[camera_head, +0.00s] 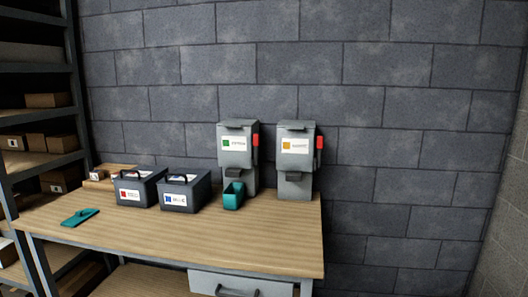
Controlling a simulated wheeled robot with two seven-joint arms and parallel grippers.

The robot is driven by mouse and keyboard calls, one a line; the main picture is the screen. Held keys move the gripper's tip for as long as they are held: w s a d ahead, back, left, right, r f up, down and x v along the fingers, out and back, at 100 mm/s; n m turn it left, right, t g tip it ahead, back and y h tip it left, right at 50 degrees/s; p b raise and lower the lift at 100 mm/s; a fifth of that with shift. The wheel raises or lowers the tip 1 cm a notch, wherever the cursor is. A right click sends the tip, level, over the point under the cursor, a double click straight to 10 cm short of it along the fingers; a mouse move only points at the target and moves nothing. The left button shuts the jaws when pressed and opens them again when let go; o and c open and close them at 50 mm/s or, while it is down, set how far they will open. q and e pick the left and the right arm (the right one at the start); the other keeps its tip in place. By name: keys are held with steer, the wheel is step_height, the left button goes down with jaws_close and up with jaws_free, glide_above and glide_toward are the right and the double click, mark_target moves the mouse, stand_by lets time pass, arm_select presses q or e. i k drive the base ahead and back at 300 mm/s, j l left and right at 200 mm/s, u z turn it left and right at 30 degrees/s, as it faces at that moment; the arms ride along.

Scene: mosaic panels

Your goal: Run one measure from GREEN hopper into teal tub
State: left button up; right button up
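The GREEN hopper (234,159) is a grey dispenser standing at the back of the table against the wall. Its white label has a green square, and a red handle (256,140) sticks up at its right side. The open teal tub (232,201) stands upright on the table below the hopper's dark spout (236,173). I cannot tell whether it is exactly under the outlet or slightly in front. Its inside is too small to read. Neither of my grippers is in view.
A similar hopper (295,162) with an orange-marked label stands to the right. Two dark handled boxes (137,190) (184,193) stand left of the tub. A flat teal item (80,217) lies front left. The wooden table (250,240) is clear in front; shelving (38,130) stands left.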

mark_target(256, 137)
steer(key=k+l+u, duration=0.1)
steer(key=l, duration=0.35)
steer(key=i+l, duration=0.35)
steer(key=i+l+u, duration=0.1)
steer(key=i+l, duration=0.6)
steer(key=i+l+u, duration=0.1)
steer(key=i+l, duration=0.25)
steer(key=l, duration=0.15)
steer(key=i+l, duration=0.35)
steer(key=i+l+u, duration=0.1)
steer(key=i+l, duration=0.25)
steer(key=l, duration=0.2)
steer(key=i+l, duration=0.3)
steer(key=l, duration=0.15)
steer(key=i+l+u, duration=0.1)
steer(key=i+l, duration=0.25)
steer(key=l, duration=0.1)
